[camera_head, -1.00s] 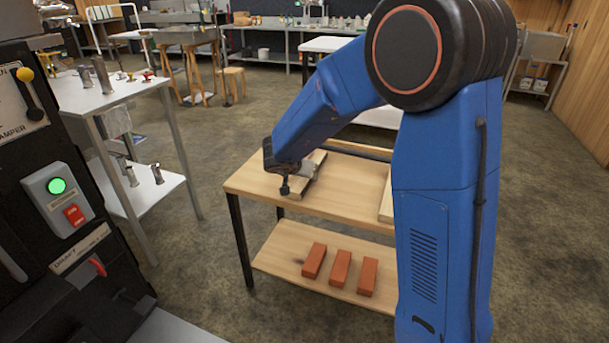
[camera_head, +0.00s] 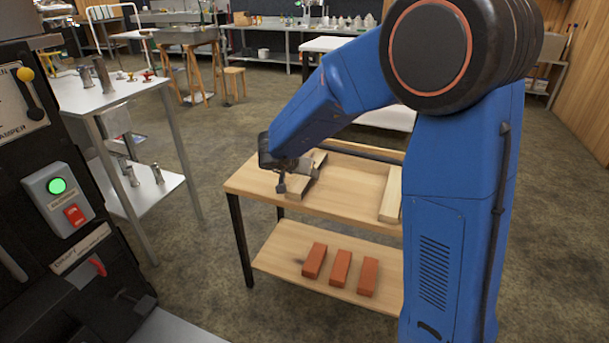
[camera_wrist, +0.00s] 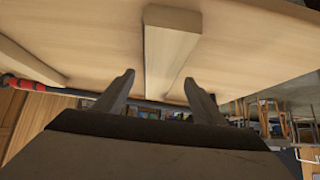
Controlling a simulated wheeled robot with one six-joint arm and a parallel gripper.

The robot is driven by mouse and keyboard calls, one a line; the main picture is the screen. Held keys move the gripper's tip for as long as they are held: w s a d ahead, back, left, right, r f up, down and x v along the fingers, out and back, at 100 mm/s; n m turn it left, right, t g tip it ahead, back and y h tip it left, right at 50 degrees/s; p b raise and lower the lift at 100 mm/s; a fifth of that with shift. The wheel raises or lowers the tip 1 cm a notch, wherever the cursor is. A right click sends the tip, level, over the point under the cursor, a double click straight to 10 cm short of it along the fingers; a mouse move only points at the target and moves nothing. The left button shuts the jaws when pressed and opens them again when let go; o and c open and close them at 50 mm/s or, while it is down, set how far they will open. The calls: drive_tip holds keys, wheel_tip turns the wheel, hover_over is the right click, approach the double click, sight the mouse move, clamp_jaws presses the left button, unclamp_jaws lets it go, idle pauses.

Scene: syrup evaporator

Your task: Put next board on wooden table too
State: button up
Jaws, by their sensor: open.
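The wooden table (camera_head: 345,178) stands in front of me with a light wooden top. A board (camera_head: 305,180) lies on it at the left part of the top, below my gripper (camera_head: 287,186). In the wrist view this board (camera_wrist: 171,45) runs between the two open fingers of my gripper (camera_wrist: 158,90), and I cannot tell whether they touch it. A second board (camera_head: 391,196) lies on the right part of the top, partly hidden by my arm. The wrist view also shows a wooden piece (camera_wrist: 25,60) at the left edge.
Several red bricks (camera_head: 340,268) lie on the table's lower shelf (camera_head: 290,262). A metal cart (camera_head: 120,95) with steel fittings stands at the left. A dark panel with a green light (camera_head: 58,186) is close at the left. The table top between the boards is clear.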

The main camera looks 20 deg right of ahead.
drive_tip(key=v, duration=0.9)
drive_tip(key=shift+w+d+r, duration=0.1)
drive_tip(key=shift+w+r, duration=0.05)
drive_tip(key=shift+r, duration=0.2)
wheel_tip(320, 180, up, 9)
drive_tip(key=w+n+t+y, duration=0.1)
drive_tip(key=n+t+y, duration=0.15)
drive_tip(key=t, duration=0.25)
drive_tip(key=s+a+r+n+y, duration=0.25)
drive_tip(key=s+r+y, duration=0.25)
drive_tip(key=s+y, duration=0.25)
drive_tip(key=s+d+f+g+h, duration=0.1)
drive_tip(key=s+d+f, duration=0.3)
drive_tip(key=s, duration=0.6)
drive_tip(key=s+d+f+n+g+h, duration=0.1)
drive_tip(key=s+d+f+g, duration=0.3)
drive_tip(key=s, duration=0.6)
drive_tip(key=s+d+f+n+g+h, duration=0.1)
drive_tip(key=s+d+f, duration=0.3)
drive_tip(key=s, duration=0.6)
drive_tip(key=shift+s+d+f+g+h, duration=0.2)
drive_tip(key=shift+d+f+g+h, duration=0.15)
drive_tip(key=shift+d+g+h, duration=0.55)
drive_tip(key=shift+d, duration=0.25)
